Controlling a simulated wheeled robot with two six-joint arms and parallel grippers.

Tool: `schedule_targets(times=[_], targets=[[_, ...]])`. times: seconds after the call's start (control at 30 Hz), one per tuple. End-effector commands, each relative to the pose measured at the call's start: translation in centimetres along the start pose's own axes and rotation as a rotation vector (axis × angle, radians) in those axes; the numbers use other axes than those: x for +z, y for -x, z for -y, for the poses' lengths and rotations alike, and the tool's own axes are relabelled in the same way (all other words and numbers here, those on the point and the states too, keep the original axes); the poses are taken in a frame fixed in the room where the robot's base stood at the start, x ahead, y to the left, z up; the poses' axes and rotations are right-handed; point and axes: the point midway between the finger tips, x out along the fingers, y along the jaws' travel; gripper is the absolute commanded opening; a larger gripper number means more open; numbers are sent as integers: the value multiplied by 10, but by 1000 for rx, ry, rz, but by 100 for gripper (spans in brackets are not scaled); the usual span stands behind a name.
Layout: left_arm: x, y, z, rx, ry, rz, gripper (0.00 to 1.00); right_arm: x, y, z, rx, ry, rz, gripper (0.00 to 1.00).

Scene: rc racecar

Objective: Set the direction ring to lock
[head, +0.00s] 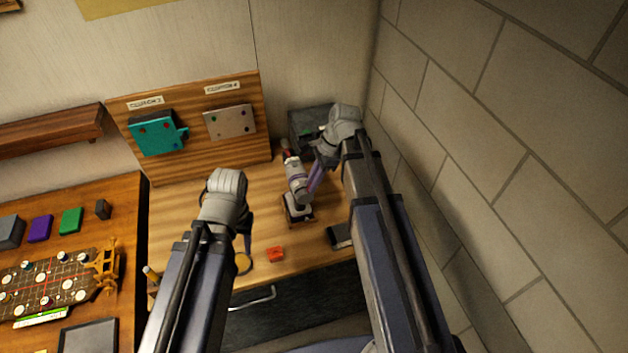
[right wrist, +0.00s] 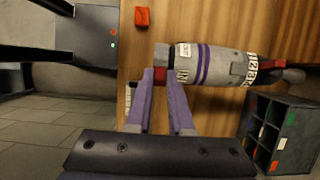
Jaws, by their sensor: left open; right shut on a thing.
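A grey power driver (head: 295,175) with purple bands stands on the wooden bench on a pale base with dark parts (head: 297,207). In the right wrist view the driver (right wrist: 215,64) lies across the picture. It has a ring area marked "IN" (right wrist: 182,75) and a numbered collar (right wrist: 251,70). My right gripper (right wrist: 165,78) is shut on the driver near its base end, beside the "IN" marking, where a red part shows between the fingers. In the head view this gripper (head: 309,187) reaches in from the right. My left gripper (head: 247,232) is open and empty, left of the driver.
A red block (head: 275,253) and a yellow ring (head: 243,263) lie near the bench's front. A dark compartment bin (head: 308,118) stands behind the driver. A wooden board (head: 185,112) holds teal and grey plates. A brick wall (head: 480,130) bounds the right side.

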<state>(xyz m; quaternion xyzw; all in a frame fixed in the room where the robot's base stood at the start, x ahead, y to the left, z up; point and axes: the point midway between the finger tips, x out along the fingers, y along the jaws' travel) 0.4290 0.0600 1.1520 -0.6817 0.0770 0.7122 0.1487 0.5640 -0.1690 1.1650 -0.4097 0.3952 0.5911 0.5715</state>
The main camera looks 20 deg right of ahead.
Motion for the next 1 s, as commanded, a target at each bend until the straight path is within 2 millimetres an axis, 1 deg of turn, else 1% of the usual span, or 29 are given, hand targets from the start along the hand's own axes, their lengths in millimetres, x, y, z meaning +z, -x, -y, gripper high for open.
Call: schedule_targets(times=[0.2, 0.37, 0.7, 1.0], targets=[[1, 13, 1, 0, -1, 1, 45, 11, 1, -1, 2, 5, -129, 0], [1, 18, 2, 0, -2, 1, 45, 18, -1, -1, 1, 5, -243, 0], [1, 18, 2, 0, -2, 1, 45, 28, -6, 0, 1, 3, -429, 0], [1, 17, 2, 0, -2, 1, 45, 31, -6, 0, 0, 1, -492, 0]])
